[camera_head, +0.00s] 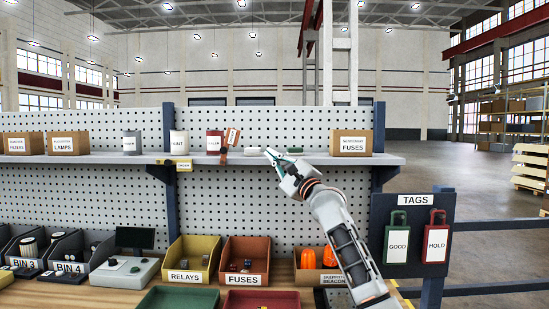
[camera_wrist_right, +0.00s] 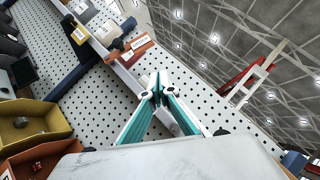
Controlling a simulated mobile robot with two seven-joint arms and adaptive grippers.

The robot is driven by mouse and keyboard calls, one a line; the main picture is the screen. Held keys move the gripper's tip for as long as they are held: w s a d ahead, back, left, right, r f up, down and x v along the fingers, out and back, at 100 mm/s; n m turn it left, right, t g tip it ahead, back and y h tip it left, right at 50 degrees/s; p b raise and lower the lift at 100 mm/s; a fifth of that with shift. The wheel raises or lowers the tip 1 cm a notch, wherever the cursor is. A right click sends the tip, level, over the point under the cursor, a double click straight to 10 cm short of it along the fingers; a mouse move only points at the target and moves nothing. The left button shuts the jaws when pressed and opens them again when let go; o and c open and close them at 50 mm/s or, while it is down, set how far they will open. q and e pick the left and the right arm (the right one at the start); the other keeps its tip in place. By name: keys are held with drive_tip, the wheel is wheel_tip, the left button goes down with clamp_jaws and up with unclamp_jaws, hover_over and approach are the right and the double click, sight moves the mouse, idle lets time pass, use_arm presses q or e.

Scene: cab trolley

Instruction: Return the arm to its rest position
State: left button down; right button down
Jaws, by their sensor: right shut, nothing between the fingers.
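My right arm rises from the lower right in the head view. Its gripper (camera_head: 270,155) is at the height of the shelf board (camera_head: 215,159), in front of it, with its fingertips pointing up and left. In the right wrist view the teal fingers of the gripper (camera_wrist_right: 157,88) come together at the tips with nothing between them. I cannot tell whether the fingertips touch the shelf. My left gripper is not in view.
The shelf carries a fuses box (camera_head: 350,143), several cans and a red tagged item (camera_head: 229,141). Below stand a yellow relays bin (camera_head: 193,261), a red-brown fuses bin (camera_head: 246,262) and orange beacons (camera_head: 308,259). A tags board (camera_head: 412,228) stands at the right, near my forearm.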

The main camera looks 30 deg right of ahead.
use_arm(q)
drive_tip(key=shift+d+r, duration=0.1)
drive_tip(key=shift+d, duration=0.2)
use_arm(e)
drive_tip(key=shift+s+d, duration=0.15)
drive_tip(key=shift+s, duration=0.2)
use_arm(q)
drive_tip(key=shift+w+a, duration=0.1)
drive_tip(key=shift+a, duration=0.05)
